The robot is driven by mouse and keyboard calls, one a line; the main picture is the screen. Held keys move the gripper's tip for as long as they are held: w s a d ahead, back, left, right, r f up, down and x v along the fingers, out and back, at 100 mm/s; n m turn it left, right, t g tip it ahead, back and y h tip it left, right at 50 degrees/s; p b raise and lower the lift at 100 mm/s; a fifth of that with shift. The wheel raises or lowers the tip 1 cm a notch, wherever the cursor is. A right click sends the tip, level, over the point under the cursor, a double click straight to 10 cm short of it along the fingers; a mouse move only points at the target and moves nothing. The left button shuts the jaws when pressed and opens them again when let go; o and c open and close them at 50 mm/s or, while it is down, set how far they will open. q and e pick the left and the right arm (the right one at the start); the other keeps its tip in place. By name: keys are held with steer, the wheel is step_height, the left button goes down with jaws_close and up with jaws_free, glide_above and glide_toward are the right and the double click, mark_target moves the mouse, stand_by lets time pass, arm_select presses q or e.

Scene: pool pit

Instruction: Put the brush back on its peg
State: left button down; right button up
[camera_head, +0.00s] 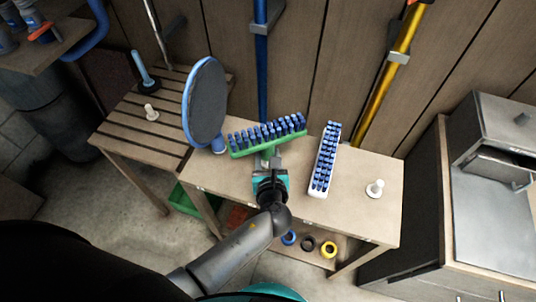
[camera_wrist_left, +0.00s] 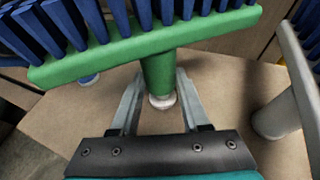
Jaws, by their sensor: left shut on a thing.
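A green brush (camera_head: 270,137) with blue bristles stands bristles up over the wooden table. My left gripper (camera_head: 267,160) is shut on its green handle. In the left wrist view the brush (camera_wrist_left: 140,45) fills the top, and the gripper fingers (camera_wrist_left: 158,88) flank the handle. A white round peg base (camera_wrist_left: 162,101) shows just below the handle; I cannot tell whether the handle sits on it or hangs above it. Another bare white peg (camera_head: 375,189) stands at the table's right end. My right gripper is not in view.
A white brush (camera_head: 325,160) stands close on the right, and a blue-rimmed oval pad (camera_head: 205,102) on the left. A slatted table (camera_head: 130,127) with a bare white peg (camera_head: 151,112) is further left. Blue (camera_head: 262,60) and yellow (camera_head: 392,70) poles stand behind.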

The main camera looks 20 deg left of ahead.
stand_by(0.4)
arm_select(q)
steer(key=shift+f+b, duration=0.55)
steer(key=shift+f, duration=0.2)
steer(key=shift+f, duration=0.15)
steer(key=shift+f, duration=0.3)
stand_by(0.3)
jaws_free()
stand_by(0.5)
steer(key=shift+s, duration=0.1)
stand_by(0.3)
